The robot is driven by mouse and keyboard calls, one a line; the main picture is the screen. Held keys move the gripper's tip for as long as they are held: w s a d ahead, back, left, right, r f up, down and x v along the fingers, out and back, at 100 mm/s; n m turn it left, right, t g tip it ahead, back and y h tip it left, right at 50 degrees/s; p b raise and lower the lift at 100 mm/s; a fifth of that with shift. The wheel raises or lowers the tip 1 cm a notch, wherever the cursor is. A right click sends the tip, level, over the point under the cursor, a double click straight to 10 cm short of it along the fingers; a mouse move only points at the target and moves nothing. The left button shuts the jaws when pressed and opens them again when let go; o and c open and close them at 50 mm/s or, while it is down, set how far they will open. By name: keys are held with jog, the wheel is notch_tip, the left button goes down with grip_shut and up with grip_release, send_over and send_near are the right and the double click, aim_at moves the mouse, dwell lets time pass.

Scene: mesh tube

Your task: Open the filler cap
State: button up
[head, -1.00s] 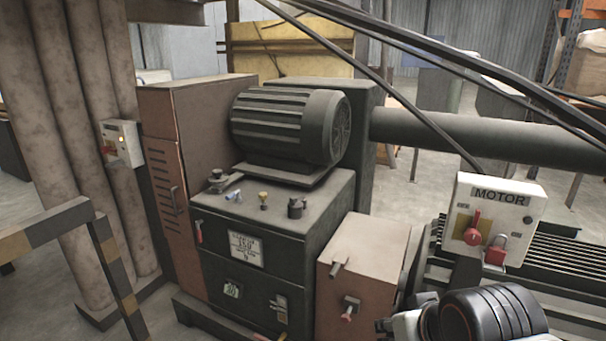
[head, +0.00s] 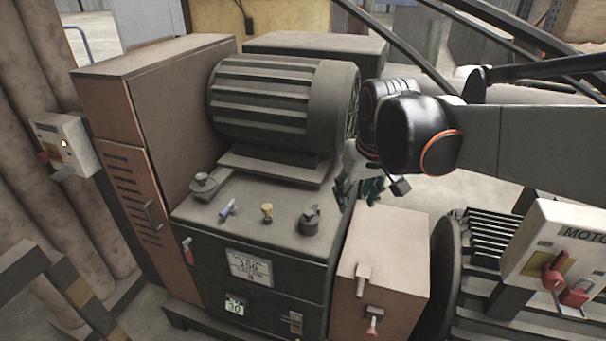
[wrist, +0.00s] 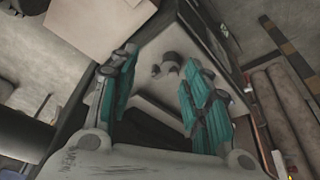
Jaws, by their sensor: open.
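The dark tank (head: 250,264) has several small fittings on its top. A dark stubby cap-like fitting (head: 310,220) stands near the top's right edge. A grey round cap with a wide base (head: 204,184) sits at the far left. The frames do not make plain which is the filler cap. My gripper (head: 359,190) is open and empty, right of the tank top and above the brown box. In the wrist view its teal fingers (wrist: 161,64) are spread, with a dark round fitting (wrist: 172,58) seen beyond and between the tips, apart from them.
A big ribbed motor (head: 280,105) stands behind the fittings. A blue lever (head: 228,208) and a yellow knob (head: 267,212) sit between the two caps. The brown box (head: 385,255) and the MOTOR switch box (head: 560,255) are at the right.

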jog(key=w+a+n+g+p, duration=0.15)
jog(key=w+a+p, duration=0.3)
jog(key=w, duration=0.45)
jog(key=g+p, duration=0.2)
jog(key=p, duration=0.2)
send_over(309, 212)
notch_tip(309, 212, down, 4)
jog(key=shift+n, duration=0.45)
notch_tip(309, 212, down, 13)
jog(key=b, duration=0.2)
jog(key=shift+b, duration=0.3)
grip_shut()
